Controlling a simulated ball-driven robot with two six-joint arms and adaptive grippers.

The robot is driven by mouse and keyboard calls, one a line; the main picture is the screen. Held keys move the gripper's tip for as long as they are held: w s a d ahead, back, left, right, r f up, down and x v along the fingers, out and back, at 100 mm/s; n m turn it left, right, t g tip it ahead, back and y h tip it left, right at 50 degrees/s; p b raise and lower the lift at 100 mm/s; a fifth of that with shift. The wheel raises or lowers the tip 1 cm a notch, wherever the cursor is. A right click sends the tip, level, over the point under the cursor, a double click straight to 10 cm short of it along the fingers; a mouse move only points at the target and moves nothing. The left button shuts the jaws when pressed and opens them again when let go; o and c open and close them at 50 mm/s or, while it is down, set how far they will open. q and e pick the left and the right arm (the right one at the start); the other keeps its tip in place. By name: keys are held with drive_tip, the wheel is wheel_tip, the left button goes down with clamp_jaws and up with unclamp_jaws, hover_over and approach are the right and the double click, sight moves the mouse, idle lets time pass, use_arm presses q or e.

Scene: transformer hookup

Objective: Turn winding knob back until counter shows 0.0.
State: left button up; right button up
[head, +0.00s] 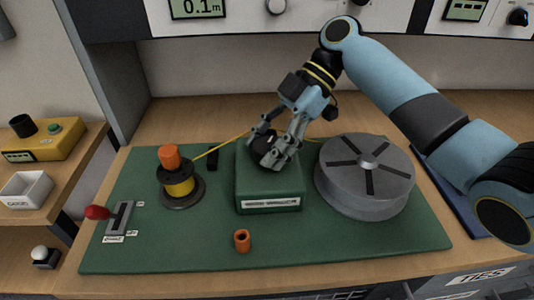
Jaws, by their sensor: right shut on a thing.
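The counter (198,6) on the panel at the top reads 0.1 m. A green box (268,192) with a white label stands mid-mat. A dark round knob (262,150) sits on its top, partly hidden by my fingers. My right gripper (269,149) reaches down from the upper right and is shut on this dark knob. A yellow wire (222,144) runs from the spool (180,187) on the left, which has an orange top (169,157), to the green box. My left gripper is not in view.
A grey round drum (365,195) with dark slots stands close right of the box. A small orange tube (242,240) stands in front. A red-ended lever (97,212) is at the mat's left. The green mat's (340,248) front right is clear.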

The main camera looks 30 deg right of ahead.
drive_tip(key=shift+f+n+g+b, duration=0.15)
drive_tip(key=shift+n+g+b, duration=0.35)
drive_tip(key=shift+n+g, duration=0.2)
drive_tip(key=o, duration=1.2)
